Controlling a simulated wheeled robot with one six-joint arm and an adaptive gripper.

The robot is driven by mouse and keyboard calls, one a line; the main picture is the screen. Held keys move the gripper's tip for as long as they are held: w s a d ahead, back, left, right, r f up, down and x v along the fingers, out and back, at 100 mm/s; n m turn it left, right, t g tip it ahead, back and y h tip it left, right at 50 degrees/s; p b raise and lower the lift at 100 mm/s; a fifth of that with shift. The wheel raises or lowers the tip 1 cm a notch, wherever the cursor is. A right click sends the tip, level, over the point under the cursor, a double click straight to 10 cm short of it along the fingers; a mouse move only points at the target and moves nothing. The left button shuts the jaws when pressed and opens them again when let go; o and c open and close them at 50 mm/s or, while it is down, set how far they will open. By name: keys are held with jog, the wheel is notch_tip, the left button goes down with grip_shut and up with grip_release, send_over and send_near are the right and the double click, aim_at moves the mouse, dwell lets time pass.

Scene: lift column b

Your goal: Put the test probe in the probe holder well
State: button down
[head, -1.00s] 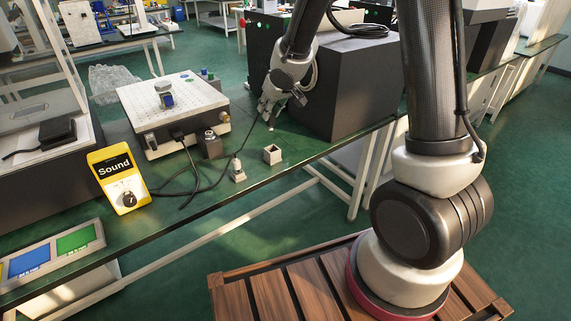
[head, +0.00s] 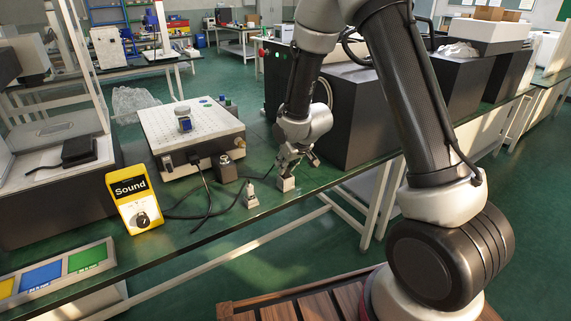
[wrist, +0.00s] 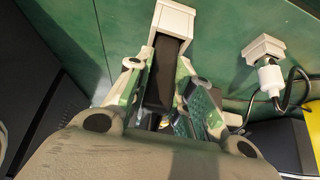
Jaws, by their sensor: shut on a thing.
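The probe holder well (head: 286,184) is a small white square block on the green bench; it also shows at the top of the wrist view (wrist: 173,18). My gripper (head: 288,165) is directly above it, pointing down. In the wrist view my gripper (wrist: 158,68) is shut on a dark, bar-shaped piece, which I take for the test probe (wrist: 160,85). The probe's far end meets or overlaps the well's near side. I cannot tell whether its tip is inside the opening. In the head view the probe is mostly hidden by the fingers.
A second white block (head: 250,200) with a white plug and dark cable stands left of the well, also in the wrist view (wrist: 265,50). A yellow Sound box (head: 134,202) and a white-topped instrument (head: 190,125) stand further left. A dark cabinet (head: 360,115) is close on the right.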

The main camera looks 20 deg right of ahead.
jog(key=c, duration=1.3)
grip_release()
jog(key=shift+o, duration=0.2)
jog(key=shift+s+r, duration=0.1)
jog(key=shift+r, duration=0.25)
jog(key=s+d+r+h, duration=0.1)
jog(key=s+d+r, duration=0.25)
jog(key=r, duration=0.25)
jog(key=s+d+r+m, duration=0.1)
jog(key=s+d+r, duration=0.2)
jog(key=s+r, duration=0.15)
jog(key=s+d+r+h, duration=0.1)
jog(key=s+d+r, duration=0.2)
jog(key=r, duration=0.4)
jog(key=s+d+r+m, duration=0.1)
jog(key=s+r, duration=0.1)
jog(key=s, duration=0.5)
jog(key=s+d+r+g, duration=0.1)
jog(key=s+d+r, duration=0.1)
jog(key=s, duration=0.6)
jog(key=s+d+r+m+g, duration=0.1)
jog(key=s+r, duration=0.3)
jog(key=s, duration=0.4)
jog(key=shift+d+m, duration=0.3)
jog(key=shift+d, duration=0.35)
